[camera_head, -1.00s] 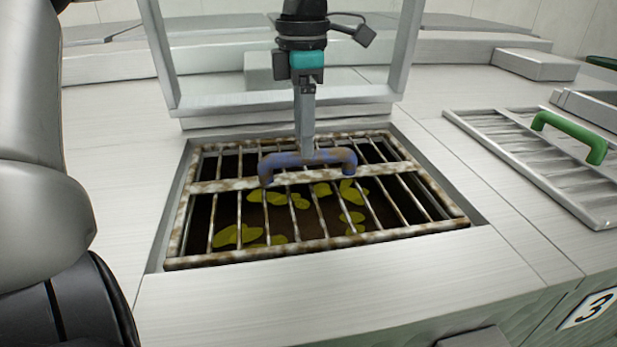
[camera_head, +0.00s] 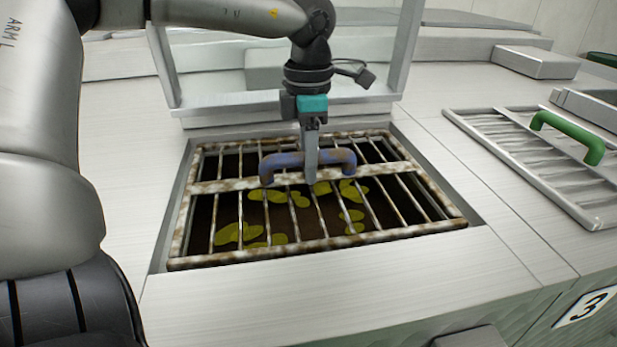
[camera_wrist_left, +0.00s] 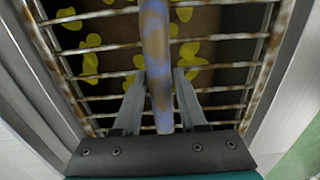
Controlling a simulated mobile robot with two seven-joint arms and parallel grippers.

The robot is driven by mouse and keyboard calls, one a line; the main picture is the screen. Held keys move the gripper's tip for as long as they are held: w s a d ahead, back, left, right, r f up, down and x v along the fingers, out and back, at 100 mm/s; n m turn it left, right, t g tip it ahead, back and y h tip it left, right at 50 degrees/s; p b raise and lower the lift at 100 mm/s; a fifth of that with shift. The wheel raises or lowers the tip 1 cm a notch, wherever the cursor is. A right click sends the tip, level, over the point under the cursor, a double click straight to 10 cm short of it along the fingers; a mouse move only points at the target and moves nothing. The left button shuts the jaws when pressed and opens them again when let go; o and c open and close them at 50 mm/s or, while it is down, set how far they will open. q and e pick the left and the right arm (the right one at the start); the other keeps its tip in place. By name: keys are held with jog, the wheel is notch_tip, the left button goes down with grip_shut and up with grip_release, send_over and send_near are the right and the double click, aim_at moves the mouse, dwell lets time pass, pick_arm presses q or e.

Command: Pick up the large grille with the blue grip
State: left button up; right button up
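The large grille (camera_head: 215,188) is a rusty, whitish barred frame. It lies level in the recess of the metal counter in the head view. Its arched blue grip (camera_head: 280,162), patched with rust, stands at the middle; the grip (camera_wrist_left: 155,40) also shows in the left wrist view. My left gripper (camera_head: 311,178) points down at the grip, one finger showing in front of it. In the left wrist view its fingers stand open on either side of the grip, with small gaps showing. My right gripper is not in view.
Yellow-green patches (camera_head: 228,234) show in the dark hollow under the bars. A raised clear-paned frame (camera_head: 164,62) stands behind the recess. A metal panel with a green grip (camera_head: 568,129) lies to the right. The counter front is clear.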

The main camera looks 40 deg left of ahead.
pick_arm(q)
grip_shut()
dwell(0.9)
jog(key=shift+w+r, duration=0.15)
